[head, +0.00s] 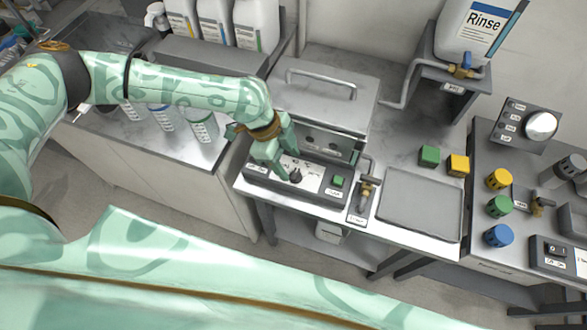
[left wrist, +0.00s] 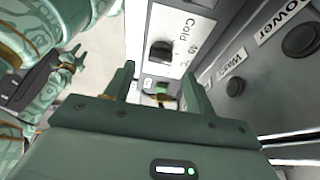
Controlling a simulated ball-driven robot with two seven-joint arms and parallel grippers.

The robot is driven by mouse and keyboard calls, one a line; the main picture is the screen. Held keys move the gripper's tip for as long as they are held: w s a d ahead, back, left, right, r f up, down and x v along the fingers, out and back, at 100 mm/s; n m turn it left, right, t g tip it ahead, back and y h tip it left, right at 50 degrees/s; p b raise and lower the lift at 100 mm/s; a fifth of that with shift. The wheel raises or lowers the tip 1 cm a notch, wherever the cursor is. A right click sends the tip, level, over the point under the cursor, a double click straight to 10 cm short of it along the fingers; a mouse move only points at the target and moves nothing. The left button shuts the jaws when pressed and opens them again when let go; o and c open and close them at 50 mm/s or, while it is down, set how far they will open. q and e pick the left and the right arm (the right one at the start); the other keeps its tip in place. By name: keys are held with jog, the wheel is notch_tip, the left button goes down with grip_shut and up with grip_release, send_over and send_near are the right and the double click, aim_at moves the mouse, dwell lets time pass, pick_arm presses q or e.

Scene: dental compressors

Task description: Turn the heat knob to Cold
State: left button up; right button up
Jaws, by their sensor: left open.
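The heat knob (head: 296,176) is a small black knob on the white plate of the grey control box. In the left wrist view the dark knob (left wrist: 161,51) stands beside the word "Cold". Its pointer setting is too small to read. My left gripper (head: 275,165) is over the left part of the panel, close to the knob. In the left wrist view my left gripper (left wrist: 158,72) has its fingers apart with nothing between them, and the knob appears beyond the tips. A second hand of mine (left wrist: 72,62) shows at the left of that view; its jaw state is unclear.
A green button (head: 338,182) sits right of the knob. A lidded metal bath (head: 325,90) stands behind the panel, and a brass valve (head: 367,190) beside it. An empty grey tray (head: 420,205) lies to the right. Black knobs labelled "Wash" (left wrist: 236,87) and "Power" (left wrist: 300,40) show nearby.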

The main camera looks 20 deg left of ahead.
aim_at(296, 173)
pick_arm(q)
jog(key=shift+b+x, duration=0.3)
jog(key=shift+x, duration=1.65)
jog(key=c, duration=1)
jog(key=shift+r+n+p, duration=0.2)
jog(key=shift+n+p, duration=0.1)
jog(key=shift+p, duration=0.55)
jog(key=n+t+p, duration=0.1)
jog(key=n+p, duration=0.2)
jog(key=p, duration=0.2)
jog(key=n+t+p, duration=0.1)
jog(key=n+p, duration=0.2)
jog(key=p, duration=0.2)
jog(key=n+t+y+p, duration=0.1)
jog(key=n+p, duration=0.2)
jog(key=p, duration=0.1)
jog(key=shift+s+d+r+p, duration=0.1)
jog(key=shift+s+d+p, duration=0.05)
jog(key=shift+s+p, duration=0.2)
jog(key=shift+f+n+t+y+p, duration=0.25)
jog(key=shift+n+t+y+p, duration=0.3)
jog(key=shift+n+p, duration=0.8)
jog(key=shift+w, duration=0.1)
